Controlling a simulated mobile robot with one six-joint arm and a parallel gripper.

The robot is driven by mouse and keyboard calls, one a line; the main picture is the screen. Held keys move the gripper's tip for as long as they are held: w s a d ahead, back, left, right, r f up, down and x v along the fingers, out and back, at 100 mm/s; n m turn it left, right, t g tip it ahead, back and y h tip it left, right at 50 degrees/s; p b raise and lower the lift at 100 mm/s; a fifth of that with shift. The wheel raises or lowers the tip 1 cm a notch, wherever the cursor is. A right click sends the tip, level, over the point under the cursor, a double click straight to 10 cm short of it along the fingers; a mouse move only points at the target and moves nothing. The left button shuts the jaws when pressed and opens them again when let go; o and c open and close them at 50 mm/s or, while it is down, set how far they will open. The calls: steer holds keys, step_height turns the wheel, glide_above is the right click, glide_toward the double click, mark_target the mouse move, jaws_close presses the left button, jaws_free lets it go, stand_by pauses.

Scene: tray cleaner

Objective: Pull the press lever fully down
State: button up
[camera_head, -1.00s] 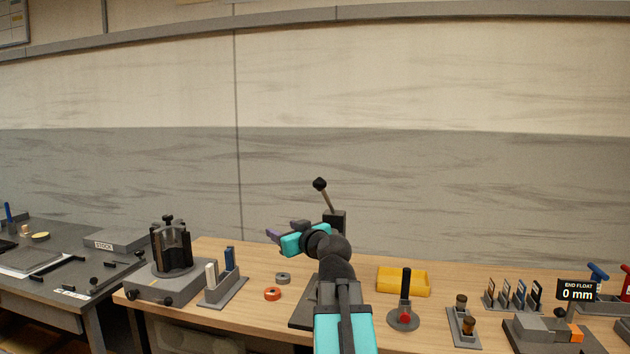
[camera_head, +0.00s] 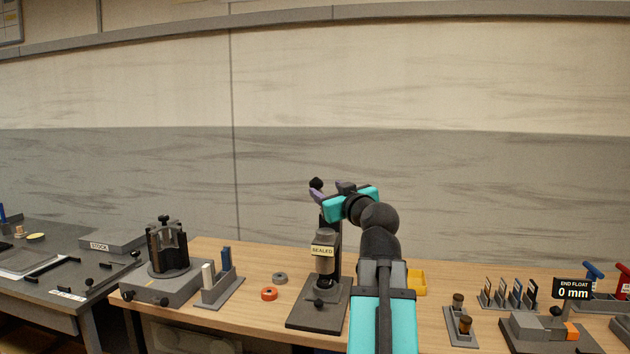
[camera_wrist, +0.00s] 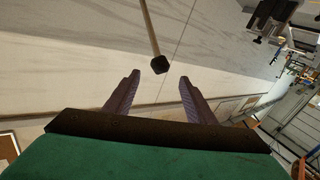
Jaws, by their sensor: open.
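The press (camera_head: 325,262) stands on the wooden bench, with a black base and a label reading "SEALED". Its lever knob (camera_head: 316,184) is at the top, and the lever is raised; most of the rod is hidden behind my gripper and arm in the head view. My gripper (camera_head: 319,192) is up at knob height, with its purple fingers close to the knob. In the wrist view the black lever knob (camera_wrist: 160,64) hangs at the end of its rod, just beyond and between the fingertips of my open gripper (camera_wrist: 159,77). I see no contact between fingers and knob.
On the bench left of the press are an orange ring (camera_head: 269,294), a grey ring (camera_head: 280,278) and a holder (camera_head: 217,292) with a white and a blue piece. A yellow tray (camera_head: 418,283) sits right of my arm, partly hidden. The air above the bench is clear.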

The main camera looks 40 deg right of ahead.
mark_target(317, 183)
steer(key=p+x, duration=0.3)
steer(key=x, duration=0.9)
steer(key=shift+p+x, duration=0.5)
steer(key=shift+x, duration=0.35)
steer(key=shift+f, duration=0.1)
